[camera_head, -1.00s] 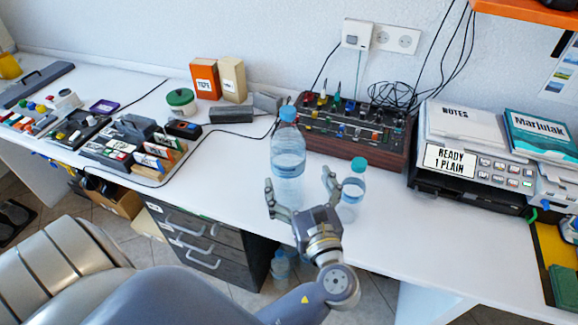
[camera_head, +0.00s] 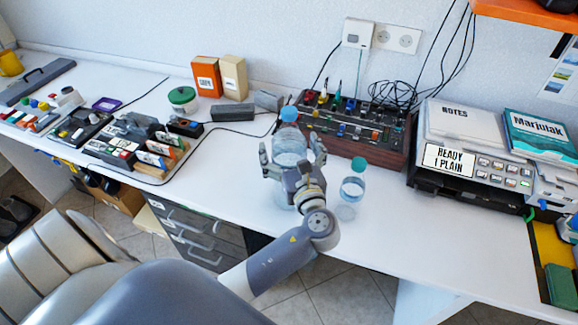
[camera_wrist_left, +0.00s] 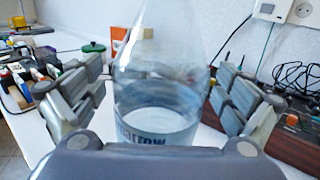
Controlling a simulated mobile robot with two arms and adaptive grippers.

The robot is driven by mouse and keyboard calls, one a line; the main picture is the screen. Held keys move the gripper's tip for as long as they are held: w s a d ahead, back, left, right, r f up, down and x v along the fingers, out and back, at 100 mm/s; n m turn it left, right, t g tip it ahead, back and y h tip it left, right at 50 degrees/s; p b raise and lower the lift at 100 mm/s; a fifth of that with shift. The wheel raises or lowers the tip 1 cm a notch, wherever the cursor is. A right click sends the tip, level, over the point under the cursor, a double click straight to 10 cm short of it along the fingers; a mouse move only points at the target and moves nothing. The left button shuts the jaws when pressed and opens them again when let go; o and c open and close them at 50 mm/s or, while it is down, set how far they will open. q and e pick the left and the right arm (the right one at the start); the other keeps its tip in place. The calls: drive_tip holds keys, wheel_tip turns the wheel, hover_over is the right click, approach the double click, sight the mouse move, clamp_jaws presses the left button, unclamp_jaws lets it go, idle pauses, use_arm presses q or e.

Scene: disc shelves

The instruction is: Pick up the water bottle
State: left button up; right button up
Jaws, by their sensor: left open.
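A large clear water bottle (camera_head: 289,146) with a blue cap stands upright on the white desk, partly hidden behind my left gripper. In the left wrist view the bottle (camera_wrist_left: 160,95) fills the middle, with water in its lower part. My left gripper (camera_head: 292,155) is open, with one finger on each side of the bottle. In the left wrist view gaps show between both fingers and the bottle. A smaller bottle (camera_head: 353,186) with a teal cap stands on the desk to the right of the gripper. My right gripper is not in view.
A wooden-sided control panel (camera_head: 365,155) with knobs stands behind the bottles. A printer (camera_head: 470,165) with books on it is at the right. Trays of small items (camera_head: 150,145) lie at the left. The front right of the desk (camera_head: 420,240) is clear.

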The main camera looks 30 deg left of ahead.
use_arm(q)
drive_tip(key=shift+c, duration=0.3)
drive_tip(key=c, duration=1.8)
drive_tip(key=shift+w+r, duration=0.1)
drive_tip(key=shift+r, duration=0.1)
drive_tip(key=c, duration=0.3)
